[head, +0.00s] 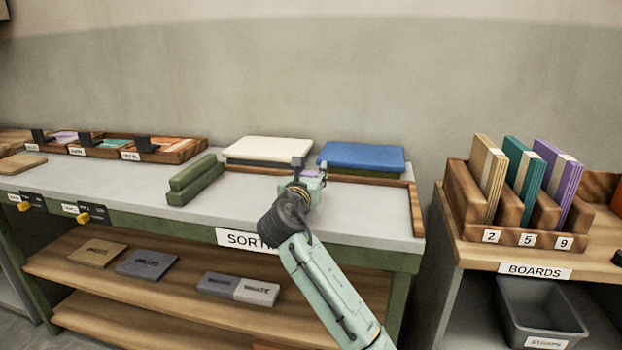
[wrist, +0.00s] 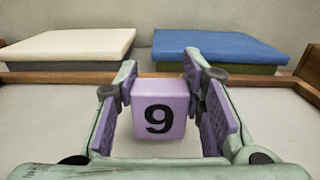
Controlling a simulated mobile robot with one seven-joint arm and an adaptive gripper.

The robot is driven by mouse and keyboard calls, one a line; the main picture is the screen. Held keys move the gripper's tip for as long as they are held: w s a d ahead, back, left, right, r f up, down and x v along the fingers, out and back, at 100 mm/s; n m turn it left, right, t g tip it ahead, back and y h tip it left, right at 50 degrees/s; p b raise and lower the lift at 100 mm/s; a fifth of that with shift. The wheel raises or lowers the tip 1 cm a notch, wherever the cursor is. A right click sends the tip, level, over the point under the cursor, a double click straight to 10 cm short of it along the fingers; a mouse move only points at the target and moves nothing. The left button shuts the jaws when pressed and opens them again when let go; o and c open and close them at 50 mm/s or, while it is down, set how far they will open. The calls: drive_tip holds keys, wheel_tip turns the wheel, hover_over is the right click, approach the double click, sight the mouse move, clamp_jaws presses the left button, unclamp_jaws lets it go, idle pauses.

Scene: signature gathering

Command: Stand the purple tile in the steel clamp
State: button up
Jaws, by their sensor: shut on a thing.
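The purple tile (wrist: 160,110) is a block-like piece with a black 9 on the face toward the wrist camera. My gripper (wrist: 160,88) is shut on it, one finger on each side. In the head view my gripper (head: 309,177) is over the right part of the sorting bench, and only a bit of the purple tile (head: 311,173) shows. The tile looks upright; whether it touches the bench top is hard to tell. I cannot make out a steel clamp for certain in either view.
A cream pad (head: 268,148) and a blue pad (head: 361,156) lie behind my gripper. A green block (head: 195,182) is at left, beyond it trays (head: 181,157) with dark uprights. A wooden rack (head: 498,234) with numbered boards stands right. The bench top (head: 238,200) is clear between.

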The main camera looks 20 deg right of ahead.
drive_tip(key=shift+f, duration=0.85)
drive_tip(key=shift+f, duration=0.1)
drive_tip(key=o, duration=1.1)
drive_tip(key=shift+o, duration=0.2)
